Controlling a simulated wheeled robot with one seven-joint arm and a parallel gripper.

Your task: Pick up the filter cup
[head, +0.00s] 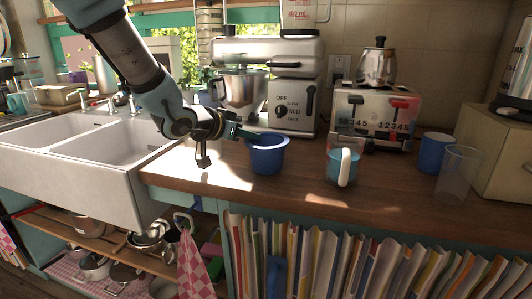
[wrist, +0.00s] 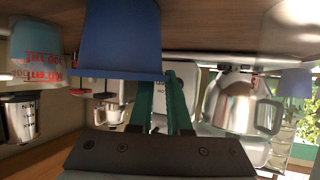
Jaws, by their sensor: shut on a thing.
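The filter cup is a blue cup with a wide flared rim (head: 266,157), upright at the counter's front, left of the middle. In the wrist view the blue cup (wrist: 120,42) is large at the top, with its rim downward in the picture. My gripper (head: 243,133) reaches in from the left, its teal fingers at the cup's rim. In the wrist view the green fingers (wrist: 163,105) are shut on the cup at its rim; the exact contact is partly hidden. I cannot tell whether the cup's base is clear of the counter.
A stand mixer with a steel bowl (head: 243,88) is behind the cup. The white sink (head: 85,160) is left.

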